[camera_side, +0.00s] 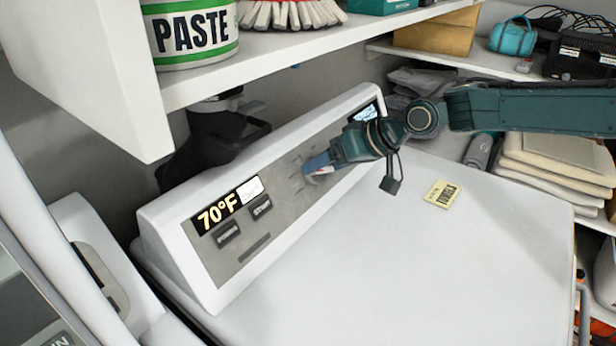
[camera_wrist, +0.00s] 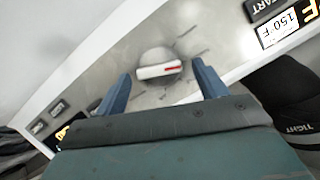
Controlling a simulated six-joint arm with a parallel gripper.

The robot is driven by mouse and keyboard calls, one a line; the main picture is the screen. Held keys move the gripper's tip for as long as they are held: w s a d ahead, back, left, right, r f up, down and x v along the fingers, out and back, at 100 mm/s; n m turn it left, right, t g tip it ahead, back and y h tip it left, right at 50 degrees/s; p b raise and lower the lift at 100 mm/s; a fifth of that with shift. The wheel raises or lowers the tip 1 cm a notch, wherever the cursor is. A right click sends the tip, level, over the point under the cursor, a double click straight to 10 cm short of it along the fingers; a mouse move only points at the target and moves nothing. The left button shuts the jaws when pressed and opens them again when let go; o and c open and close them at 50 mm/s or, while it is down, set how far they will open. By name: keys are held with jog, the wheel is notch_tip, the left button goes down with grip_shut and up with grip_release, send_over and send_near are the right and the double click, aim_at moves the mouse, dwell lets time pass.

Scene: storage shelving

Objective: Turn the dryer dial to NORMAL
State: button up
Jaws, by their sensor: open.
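The dryer dial (camera_wrist: 152,58) is a grey round knob with a white bar handle and a red mark near the bar's right end in the wrist view. It sits on the grey control panel (camera_side: 282,205). Dark marks radiate around it, and their lettering is too blurred to read. My gripper (camera_wrist: 160,69) is open, with one blue finger to each side of the dial in that view. I cannot tell whether either finger touches it. In the side view my gripper (camera_side: 318,163) is at the panel and hides most of the dial; a bit of white and red shows there.
A shelf (camera_side: 270,62) with a PASTE can (camera_side: 190,32) hangs above. A yellow tag (camera_side: 442,194) lies on the mostly clear white dryer top (camera_side: 400,265). Folded cloths (camera_side: 560,170) are at right.

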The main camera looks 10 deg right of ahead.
jog(key=shift+w+a+f, duration=0.1)
jog(key=shift+f, duration=0.05)
jog(key=c, duration=1)
jog(key=shift+o, duration=0.2)
jog(key=shift+n, duration=0.3)
jog(key=n+t+h, duration=0.1)
jog(key=n, duration=0.1)
jog(key=shift+a+n, duration=0.2)
jog(key=shift+n, duration=0.2)
jog(key=n, duration=0.2)
jog(key=n+t+h, duration=0.1)
jog(key=shift+s+a+n, duration=0.1)
jog(key=shift+s+n, duration=0.2)
jog(key=shift+n, duration=0.1)
jog(key=o, duration=1)
jog(key=shift+c, duration=0.2)
